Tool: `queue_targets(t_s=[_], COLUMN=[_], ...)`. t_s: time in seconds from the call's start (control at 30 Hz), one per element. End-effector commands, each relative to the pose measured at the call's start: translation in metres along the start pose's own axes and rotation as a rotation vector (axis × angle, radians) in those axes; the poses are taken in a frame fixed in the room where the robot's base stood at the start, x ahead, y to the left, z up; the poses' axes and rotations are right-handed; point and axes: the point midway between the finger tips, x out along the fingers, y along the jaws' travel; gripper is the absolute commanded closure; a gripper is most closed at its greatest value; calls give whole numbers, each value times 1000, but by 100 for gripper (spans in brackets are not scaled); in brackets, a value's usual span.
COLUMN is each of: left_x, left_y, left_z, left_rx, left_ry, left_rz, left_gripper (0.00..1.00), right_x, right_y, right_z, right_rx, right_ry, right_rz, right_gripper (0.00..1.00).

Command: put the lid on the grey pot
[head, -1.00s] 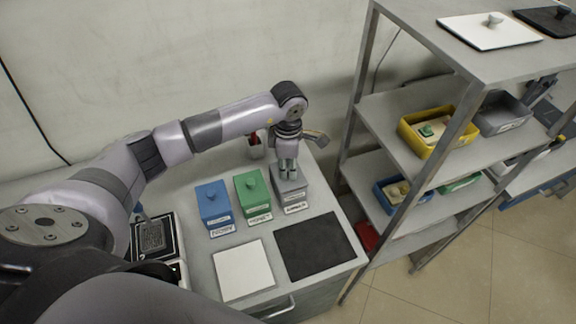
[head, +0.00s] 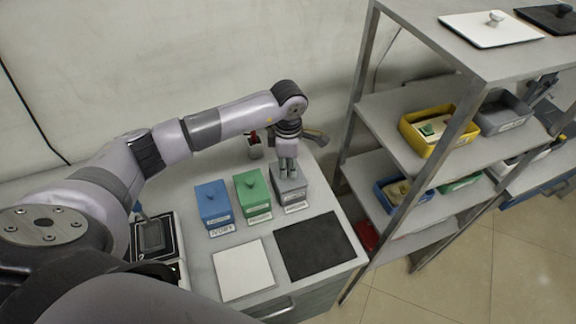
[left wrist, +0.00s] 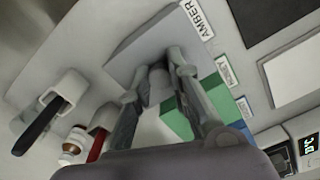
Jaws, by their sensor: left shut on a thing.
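The grey pot (head: 294,201) is a square box with a white label at the right end of a row of three pots on the bench. Its label reads AMBER in the left wrist view (left wrist: 196,19). The grey lid (left wrist: 150,40) lies flat over the pot, under my left gripper (head: 287,168). My left gripper points down and is shut on the lid's knob (left wrist: 158,82). The fingers hide part of the knob and lid. Whether the lid sits fully on the rim I cannot tell. My right gripper is not in view.
A green lidded pot (head: 253,194) and a blue lidded pot (head: 214,204) stand close to the left. A white mat (head: 243,270) and a black mat (head: 314,246) lie in front. A metal rack (head: 400,160) with bins stands at the right. A scale (head: 155,238) is at the left.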

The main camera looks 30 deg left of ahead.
Motion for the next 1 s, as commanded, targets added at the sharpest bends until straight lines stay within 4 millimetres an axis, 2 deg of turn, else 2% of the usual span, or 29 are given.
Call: queue_targets(t_s=[1.0], left_x=[4], left_y=[0], left_z=[0], left_rx=[-1], left_ry=[0], left_rz=[0], left_gripper=[100], right_x=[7], right_y=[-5], right_z=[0], right_rx=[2], right_ry=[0], right_rz=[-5], right_gripper=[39])
